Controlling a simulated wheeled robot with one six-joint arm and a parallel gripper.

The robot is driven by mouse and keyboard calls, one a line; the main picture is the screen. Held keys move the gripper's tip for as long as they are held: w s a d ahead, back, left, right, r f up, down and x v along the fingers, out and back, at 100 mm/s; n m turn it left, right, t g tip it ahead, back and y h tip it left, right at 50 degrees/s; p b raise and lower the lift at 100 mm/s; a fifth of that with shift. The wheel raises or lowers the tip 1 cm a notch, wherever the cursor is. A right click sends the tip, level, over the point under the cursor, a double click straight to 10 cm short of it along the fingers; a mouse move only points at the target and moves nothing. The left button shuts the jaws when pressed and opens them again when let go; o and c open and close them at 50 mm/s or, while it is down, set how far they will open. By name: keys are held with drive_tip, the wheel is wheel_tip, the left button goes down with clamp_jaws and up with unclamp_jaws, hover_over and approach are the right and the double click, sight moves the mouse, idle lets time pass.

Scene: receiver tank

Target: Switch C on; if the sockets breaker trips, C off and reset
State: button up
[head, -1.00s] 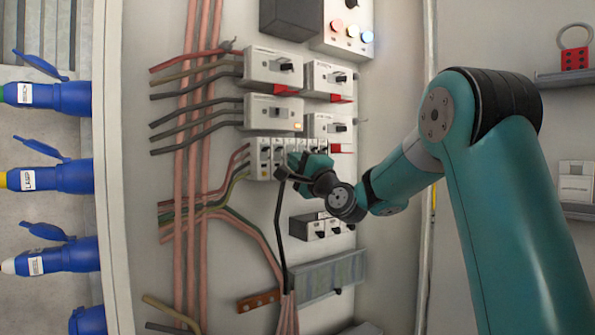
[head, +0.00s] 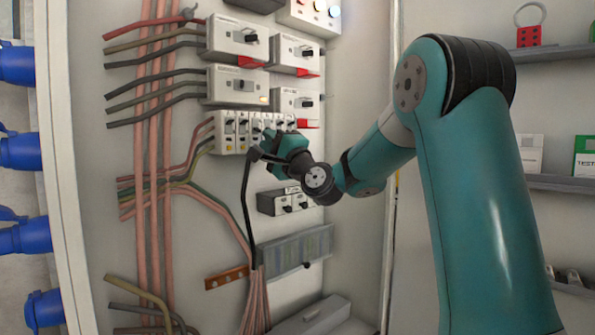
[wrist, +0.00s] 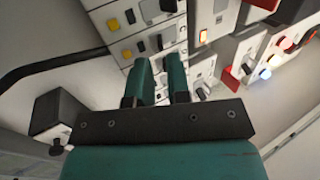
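A row of small white breakers (head: 229,133) with dark toggles runs across the cabinet's back panel in the head view. The labels are too small to read, so I cannot tell which is C or the sockets breaker. My gripper (head: 283,148) is at the row's lower right and hides part of it. In the wrist view, my gripper's (wrist: 160,75) two teal fingers stand apart with a narrow gap, and nothing is clearly held. I cannot tell whether the fingertips touch a toggle.
Larger switches stand above; the lower left one (head: 237,86) has a lit orange lamp. A black cable (head: 247,215) runs close to my gripper's left. Blue plugs (head: 22,238) line the left. Shelves (head: 560,183) are at the right.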

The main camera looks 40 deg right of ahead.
drive_tip(key=b+v, duration=0.6)
drive_tip(key=v, duration=0.8)
drive_tip(key=shift+f, duration=0.1)
